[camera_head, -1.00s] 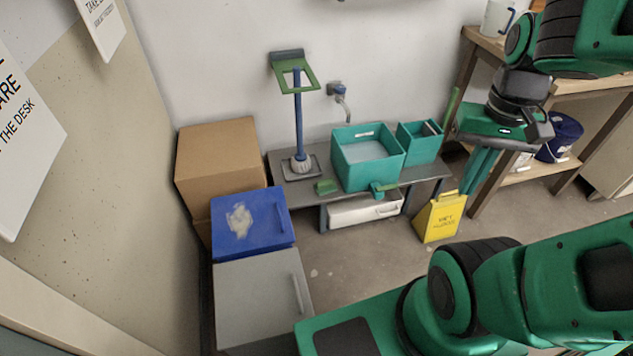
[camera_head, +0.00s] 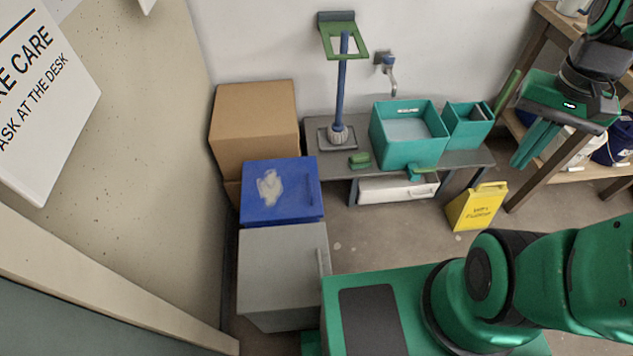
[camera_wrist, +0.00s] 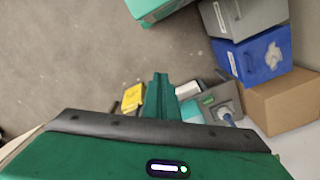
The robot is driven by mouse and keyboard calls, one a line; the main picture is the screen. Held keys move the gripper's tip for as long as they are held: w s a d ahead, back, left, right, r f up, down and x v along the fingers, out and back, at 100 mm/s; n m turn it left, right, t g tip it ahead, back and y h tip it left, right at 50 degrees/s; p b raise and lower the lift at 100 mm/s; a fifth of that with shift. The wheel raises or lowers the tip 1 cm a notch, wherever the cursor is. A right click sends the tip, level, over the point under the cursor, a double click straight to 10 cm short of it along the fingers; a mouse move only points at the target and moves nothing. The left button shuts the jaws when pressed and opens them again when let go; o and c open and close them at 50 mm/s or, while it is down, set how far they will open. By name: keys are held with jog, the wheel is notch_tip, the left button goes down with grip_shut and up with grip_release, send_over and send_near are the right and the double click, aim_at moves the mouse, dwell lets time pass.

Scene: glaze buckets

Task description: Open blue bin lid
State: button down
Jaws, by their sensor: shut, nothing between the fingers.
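The blue bin (camera_head: 282,207) stands at the left between the grey bin and the cardboard boxes, its blue lid (camera_head: 293,183) down and shut, with a pale worn patch on top. The bin also shows at the upper right of the wrist view (camera_wrist: 262,57), with a white label on its side. My gripper (camera_head: 531,160) is at the right of the head view, well apart from the bin, pointing down with its green fingers together and empty. The fingers also show in the wrist view (camera_wrist: 159,82).
A grey bin (camera_head: 272,262) stands in front of the blue one, and a cardboard box (camera_head: 252,122) behind it. A low table (camera_head: 465,158) holds teal tubs (camera_head: 408,150). A yellow floor sign (camera_head: 474,210) stands right of it. A wall with signs (camera_head: 45,100) bounds the left.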

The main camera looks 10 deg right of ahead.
jog(key=w+a+f+m, duration=0.2)
jog(key=w+f, duration=0.4)
jog(key=w, duration=0.6)
jog(key=m+y, duration=0.8)
jog(key=m, duration=0.1)
send_near(319, 187)
jog(key=a+f, duration=0.1)
jog(key=a, duration=0.1)
jog(key=a+f, duration=0.1)
jog(key=a, duration=0.1)
jog(key=a+f, duration=0.2)
jog(key=shift+s+a, duration=0.15)
jog(key=shift+s, duration=0.05)
